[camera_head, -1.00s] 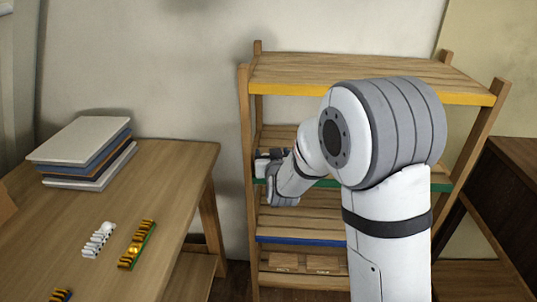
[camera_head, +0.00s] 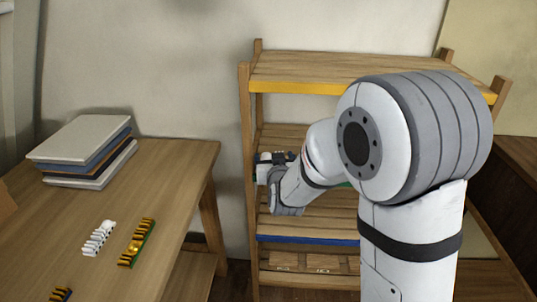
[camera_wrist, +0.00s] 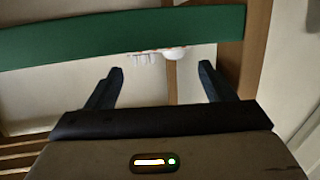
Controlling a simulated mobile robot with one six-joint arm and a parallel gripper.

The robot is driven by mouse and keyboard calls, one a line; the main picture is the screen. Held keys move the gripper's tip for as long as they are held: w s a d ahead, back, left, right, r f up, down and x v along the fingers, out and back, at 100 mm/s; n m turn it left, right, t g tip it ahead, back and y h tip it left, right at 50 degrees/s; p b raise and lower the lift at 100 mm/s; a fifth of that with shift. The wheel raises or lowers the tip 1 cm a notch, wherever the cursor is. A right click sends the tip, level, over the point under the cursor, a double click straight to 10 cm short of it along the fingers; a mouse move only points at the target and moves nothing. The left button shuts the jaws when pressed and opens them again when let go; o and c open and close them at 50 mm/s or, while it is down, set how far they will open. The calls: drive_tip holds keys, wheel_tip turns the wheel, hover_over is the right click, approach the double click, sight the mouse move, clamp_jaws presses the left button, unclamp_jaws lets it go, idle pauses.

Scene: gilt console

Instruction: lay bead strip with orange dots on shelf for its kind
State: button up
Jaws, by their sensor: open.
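My gripper (camera_wrist: 160,78) is open, its two dark fingers apart, near the green-edged shelf (camera_wrist: 60,43). In the wrist view a small white toothed piece with a rounded end (camera_wrist: 157,55) shows along the green edge, between and beyond the fingertips. Part of it is hidden, and no orange dots can be made out on it. In the head view my gripper (camera_head: 272,168) is at the left end of the green-edged shelf, small and partly hidden by my arm. On the table lie a white toothed strip (camera_head: 99,239) and a black-and-orange strip with a green side (camera_head: 137,243).
The rack has a yellow-edged top shelf (camera_head: 300,86) and a blue-edged lower shelf (camera_head: 300,240). Another dark-and-orange strip (camera_head: 60,295) is cut off by the picture's bottom edge. Stacked books (camera_head: 83,150) lie at the table's back. A rack post (camera_wrist: 256,45) stands right of my gripper.

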drive_tip(key=s+d+g, duration=0.4)
drive_tip(key=s+d, duration=0.1)
drive_tip(key=s, duration=0.5)
drive_tip(key=s+d+m+g+h, duration=0.1)
drive_tip(key=s+d+g, duration=0.4)
drive_tip(key=s, duration=0.5)
drive_tip(key=s+d+g+h, duration=0.1)
drive_tip(key=s+d+g, duration=0.3)
drive_tip(key=s, duration=0.6)
drive_tip(key=shift+s+d+f+m, duration=0.35)
drive_tip(key=shift+d+f+m, duration=0.1)
drive_tip(key=shift+d, duration=0.95)
drive_tip(key=shift+r, duration=0.15)
